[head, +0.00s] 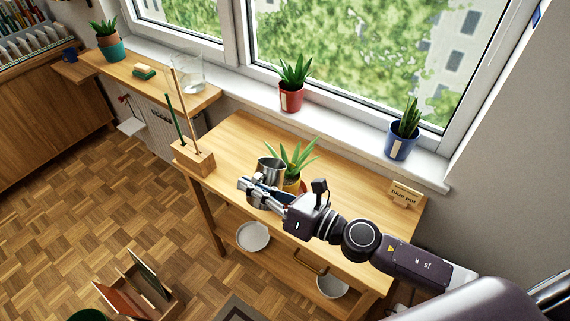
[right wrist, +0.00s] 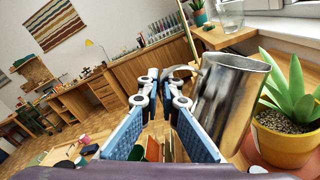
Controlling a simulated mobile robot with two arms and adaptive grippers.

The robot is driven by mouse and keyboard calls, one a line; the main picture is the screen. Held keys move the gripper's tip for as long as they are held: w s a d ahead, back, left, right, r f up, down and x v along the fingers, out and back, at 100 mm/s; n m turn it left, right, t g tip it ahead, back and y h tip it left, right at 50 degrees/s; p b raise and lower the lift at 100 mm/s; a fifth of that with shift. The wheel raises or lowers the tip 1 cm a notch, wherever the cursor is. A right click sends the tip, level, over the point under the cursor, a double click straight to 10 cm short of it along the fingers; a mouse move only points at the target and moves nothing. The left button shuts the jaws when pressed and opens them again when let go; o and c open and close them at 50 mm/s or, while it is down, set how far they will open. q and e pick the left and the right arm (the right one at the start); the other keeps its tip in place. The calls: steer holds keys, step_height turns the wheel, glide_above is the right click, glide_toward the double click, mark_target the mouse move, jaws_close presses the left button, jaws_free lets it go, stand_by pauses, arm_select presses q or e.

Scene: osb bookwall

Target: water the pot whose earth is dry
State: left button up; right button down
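A metal jug (head: 271,170) is over the wooden table, beside a yellow pot (head: 293,186) with a spiky plant. My right gripper (head: 262,192) is at the jug; in the right wrist view its fingers (right wrist: 160,98) close around the handle of the jug (right wrist: 228,100). The jug's inside is hidden. The yellow pot (right wrist: 285,145) shows grainy grey-brown earth. A red pot (head: 291,97) and a blue pot (head: 401,145) stand on the windowsill; a teal pot (head: 111,48) stands at the far left. Their earth is not clear. A small sign (head: 405,194) reads "blue pot". My left gripper is out of view.
A wooden block with upright sticks (head: 194,158) stands at the table's left end. A glass vessel (head: 188,72) and a sponge (head: 144,71) are on the side shelf. White bowls (head: 252,236) sit below the tabletop. The table's back left is clear.

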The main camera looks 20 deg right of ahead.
mark_target(257, 174)
steer(key=shift+w+d+r+m+p, duration=0.4)
steer(key=shift+w+d+r+m, duration=0.2)
steer(key=shift+r, duration=0.2)
steer(key=shift+w+d+m, duration=0.3)
steer(key=shift+d+m, duration=0.1)
steer(key=shift+m, duration=0.2)
steer(key=m, duration=0.1)
steer(key=w+d+m, duration=0.1)
steer(key=shift+r+m, duration=0.15)
steer(key=shift+m, duration=0.15)
steer(key=shift+w+d+r+p, duration=0.15)
steer(key=shift+r+p, duration=0.25)
steer(key=shift+p, duration=0.25)
steer(key=shift+w+d+r+m+p, duration=0.3)
steer(key=shift+r+m+p, duration=0.15)
steer(key=shift+m, duration=0.35)
steer(key=shift+d+f, duration=0.1)
steer(key=shift+f, duration=0.05)
steer(key=shift+w+d+f+m, duration=0.1)
steer(key=shift+w+d+m, duration=0.3)
steer(key=shift+m, duration=0.4)
steer(key=shift+w+d+r+m+y+p, duration=0.2)
steer(key=shift+m+y+p, duration=0.1)
steer(key=shift+p, duration=0.15)
